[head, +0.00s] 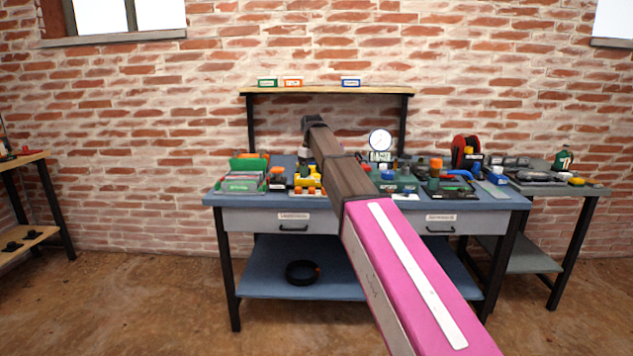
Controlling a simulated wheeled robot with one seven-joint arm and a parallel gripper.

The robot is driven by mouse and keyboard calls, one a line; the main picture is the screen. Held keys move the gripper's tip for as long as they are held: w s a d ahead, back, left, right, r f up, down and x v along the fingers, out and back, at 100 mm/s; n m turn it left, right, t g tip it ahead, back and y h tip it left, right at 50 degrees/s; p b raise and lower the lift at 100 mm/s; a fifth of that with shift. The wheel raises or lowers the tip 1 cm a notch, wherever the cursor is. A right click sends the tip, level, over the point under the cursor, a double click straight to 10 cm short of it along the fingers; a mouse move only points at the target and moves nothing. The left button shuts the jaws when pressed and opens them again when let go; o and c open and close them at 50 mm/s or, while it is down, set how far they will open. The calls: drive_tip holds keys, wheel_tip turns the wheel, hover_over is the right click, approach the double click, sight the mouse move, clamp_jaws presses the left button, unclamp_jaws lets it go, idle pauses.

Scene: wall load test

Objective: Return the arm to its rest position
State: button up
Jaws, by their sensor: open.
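My arm (400,262) reaches from the bottom right of the head view up to the middle, with a pink link nearest and a dark brown link beyond it. It stretches out over the workbench (400,207). My gripper (311,122) is the small dark end of the arm, in front of the brick wall and below the shelf board. It is open, and nothing shows in it. Its fingers are too small and dark to make out in detail.
The bench top holds several tools and parts, with a round gauge (380,140) and a red reel (464,151). A raised shelf (350,90) bears small boxes. A black ring (302,272) lies on the lower shelf. Side tables (594,192) flank the bench; the floor (130,300) at left is clear.

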drive_tip(key=s+d+f+m, duration=0.2)
drive_tip(key=s+d+f, duration=0.5)
drive_tip(key=s+f, duration=0.3)
drive_tip(key=s+d+f+m, duration=0.3)
drive_tip(key=s+d+f, duration=0.3)
drive_tip(key=s+f, duration=0.5)
drive_tip(key=s+d+f+m, duration=0.3)
drive_tip(key=s+d+f, duration=0.4)
drive_tip(key=s+f, duration=0.4)
wheel_tip(320, 180, down, 5)
drive_tip(key=shift+s+d+f, duration=0.1)
drive_tip(key=shift+s+d, duration=0.1)
drive_tip(key=shift+d, duration=0.15)
